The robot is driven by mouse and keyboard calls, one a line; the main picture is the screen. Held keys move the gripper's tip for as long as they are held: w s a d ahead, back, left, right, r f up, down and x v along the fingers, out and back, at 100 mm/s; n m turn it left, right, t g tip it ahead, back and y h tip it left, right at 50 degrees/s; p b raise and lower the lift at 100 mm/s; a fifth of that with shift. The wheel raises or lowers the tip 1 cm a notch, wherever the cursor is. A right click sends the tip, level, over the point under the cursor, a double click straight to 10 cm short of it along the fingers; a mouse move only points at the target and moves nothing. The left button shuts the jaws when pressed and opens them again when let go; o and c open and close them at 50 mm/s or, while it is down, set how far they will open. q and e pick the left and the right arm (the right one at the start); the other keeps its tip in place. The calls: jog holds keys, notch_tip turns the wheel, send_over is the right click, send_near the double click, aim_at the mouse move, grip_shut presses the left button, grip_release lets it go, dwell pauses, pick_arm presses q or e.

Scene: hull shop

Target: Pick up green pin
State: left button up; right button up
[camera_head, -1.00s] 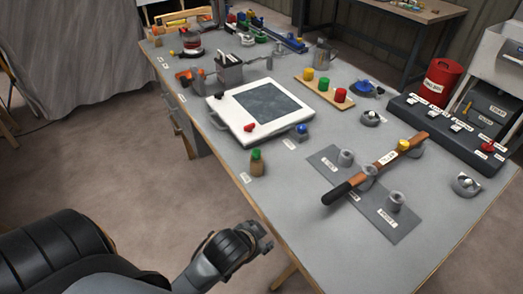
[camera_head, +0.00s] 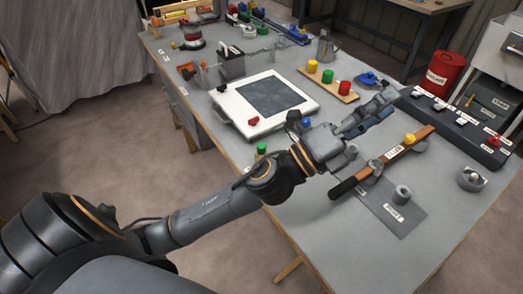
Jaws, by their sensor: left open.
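A green pin (camera_head: 327,77) stands upright between a yellow pin (camera_head: 312,66) and a red pin (camera_head: 344,88) on a wooden strip in the middle of the table. A separate small green-topped brown item (camera_head: 261,149) stands near the front edge, partly hidden behind my left arm. My left gripper (camera_head: 391,102) reaches over the table, open and empty, with its fingers pointing up and right. In the picture it is right of and below the green pin, apart from it. My right gripper is out of view.
A white framed panel (camera_head: 292,116) lies left of the gripper.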

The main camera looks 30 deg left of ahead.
pick_arm(q)
jog(key=s+d+r+m+g+h, duration=0.1)
jog(key=s+d+m+g+h, duration=0.25)
jog(key=m+g, duration=0.35)
jog(key=s+d+m+g+h, duration=0.2)
jog(key=d+m+g+h, duration=0.2)
jog(key=m, duration=0.6)
jog(key=m+g+y, duration=0.6)
jog(key=m+y, duration=1.1)
jog(key=y, duration=0.7)
send_near(262, 145)
jog(key=x, duration=0.1)
jog(key=p+x, duration=0.1)
jog(key=x, duration=0.1)
jog(key=shift+w+a, duration=0.15)
jog(key=shift+a, duration=0.15)
jog(key=x, duration=0.1)
jog(key=p+x, duration=0.1)
jog(key=x, duration=0.2)
jog(key=shift+s+d+f+p, duration=0.25)
jog(key=shift+f+p, duration=0.1)
jog(key=shift+f, duration=0.15)
jog(key=shift+w+a+f, duration=0.15)
jog(key=shift+f, duration=0.25)
